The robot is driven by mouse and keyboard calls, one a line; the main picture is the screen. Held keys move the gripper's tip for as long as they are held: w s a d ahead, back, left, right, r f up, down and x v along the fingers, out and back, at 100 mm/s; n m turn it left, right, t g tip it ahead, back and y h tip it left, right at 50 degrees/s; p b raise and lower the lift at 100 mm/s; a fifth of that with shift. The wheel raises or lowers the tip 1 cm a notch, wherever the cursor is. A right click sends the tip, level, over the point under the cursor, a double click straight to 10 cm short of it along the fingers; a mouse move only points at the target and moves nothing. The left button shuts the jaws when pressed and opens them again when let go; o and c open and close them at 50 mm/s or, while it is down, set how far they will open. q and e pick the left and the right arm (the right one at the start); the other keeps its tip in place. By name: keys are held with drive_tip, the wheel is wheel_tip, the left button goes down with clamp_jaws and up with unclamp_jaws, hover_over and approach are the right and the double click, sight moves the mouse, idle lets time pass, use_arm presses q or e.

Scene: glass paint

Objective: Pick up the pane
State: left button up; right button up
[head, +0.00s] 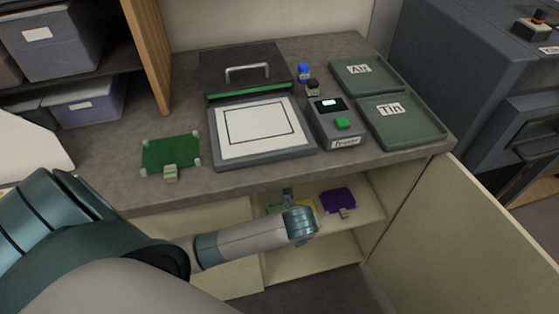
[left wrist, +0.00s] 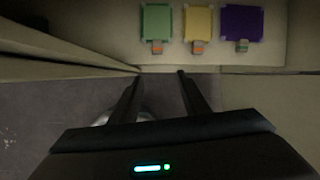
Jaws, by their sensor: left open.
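Three panes lie in a row on the shelf of the open cabinet below the counter. In the left wrist view they are a light green pane (left wrist: 157,21), a yellow pane (left wrist: 198,22) and a purple pane (left wrist: 241,23), each with a small tagged tab on its near edge. The purple pane also shows in the head view (head: 337,201); my wrist partly hides the other two. A dark green pane (head: 170,152) with pale corner pieces lies on the counter. My left gripper (left wrist: 159,76) is open and empty, at the shelf's front edge, short of the panes. My right gripper is out of view.
On the counter (head: 222,182) stand a framed white board (head: 255,125), a box with a green button (head: 335,122), small bottles (head: 312,86) and two green trays (head: 402,122). The open cabinet door (head: 460,225) is at right. A partition (left wrist: 70,50) flanks the panes.

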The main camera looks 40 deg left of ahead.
use_arm(q)
drive_tip(key=r+m, duration=0.1)
drive_tip(key=a+r, duration=0.1)
drive_tip(key=shift+r+m+y, duration=0.4)
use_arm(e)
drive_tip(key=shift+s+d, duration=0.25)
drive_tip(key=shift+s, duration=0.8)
use_arm(q)
drive_tip(key=shift+a, duration=0.1)
drive_tip(key=x, duration=1.2)
drive_tip(key=shift+s+f+p, duration=0.15)
drive_tip(key=shift+p, duration=0.15)
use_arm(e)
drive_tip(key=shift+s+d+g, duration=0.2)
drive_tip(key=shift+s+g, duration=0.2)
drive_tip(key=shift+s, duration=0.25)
use_arm(q)
drive_tip(key=shift+w+f, duration=0.25)
drive_tip(key=shift+f, duration=0.55)
drive_tip(key=shift+d+x, duration=0.15)
drive_tip(key=shift+x, duration=0.75)
drive_tip(key=shift+d+x, duration=0.15)
drive_tip(key=shift+x, duration=0.75)
drive_tip(key=shift+w, duration=0.1)
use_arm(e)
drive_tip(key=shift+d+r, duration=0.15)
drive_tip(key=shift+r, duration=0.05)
